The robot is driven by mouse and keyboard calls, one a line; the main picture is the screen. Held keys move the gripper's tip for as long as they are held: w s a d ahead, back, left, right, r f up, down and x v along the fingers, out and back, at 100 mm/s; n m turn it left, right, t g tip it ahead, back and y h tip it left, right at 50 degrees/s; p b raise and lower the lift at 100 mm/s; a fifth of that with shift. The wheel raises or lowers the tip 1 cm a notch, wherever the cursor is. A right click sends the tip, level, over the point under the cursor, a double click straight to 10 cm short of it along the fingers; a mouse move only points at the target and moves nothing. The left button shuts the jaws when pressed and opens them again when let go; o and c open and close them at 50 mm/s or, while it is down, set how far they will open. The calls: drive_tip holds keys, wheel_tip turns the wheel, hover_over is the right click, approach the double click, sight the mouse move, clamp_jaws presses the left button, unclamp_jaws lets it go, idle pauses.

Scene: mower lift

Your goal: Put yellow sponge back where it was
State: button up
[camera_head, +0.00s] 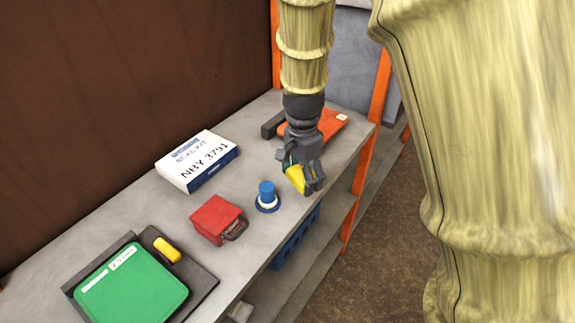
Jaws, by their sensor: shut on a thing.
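My gripper (309,188) is at the right part of the grey shelf top. It is shut on a yellow block, the yellow sponge (295,178), which is tilted and partly hidden by the fingers. It is above the shelf surface near its front edge, right of a blue knob-like part. I cannot tell how high it is held. A second, smaller yellow piece (167,249) lies at the front left, on a dark tray (202,285) beside a green pad.
The shelf top (150,220) also bears a white and blue seal kit box (198,160), a red box with a dark handle (217,219), the blue part (267,196), the green pad (132,285) and an orange tool (332,122) behind my gripper. An orange post (362,185) stands at right.

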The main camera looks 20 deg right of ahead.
drive_tip(key=w, duration=0.2)
drive_tip(key=w+a+p, duration=0.1)
drive_tip(key=w, duration=0.1)
drive_tip(key=w+p, duration=0.1)
drive_tip(key=w, duration=0.2)
drive_tip(key=shift+w+a+f, duration=0.1)
drive_tip(key=shift+a+f, duration=0.1)
drive_tip(key=shift+f, duration=0.1)
drive_tip(key=shift+f+p, duration=0.7)
drive_tip(key=shift+f, duration=1.1)
drive_tip(key=shift+f, duration=0.1)
drive_tip(key=o, duration=1.3)
drive_tip(key=shift+c, duration=0.2)
wheel_tip(320, 180, up, 12)
drive_tip(key=b, duration=0.3)
drive_tip(key=shift+a, duration=0.15)
drive_tip(key=shift+r, duration=0.2)
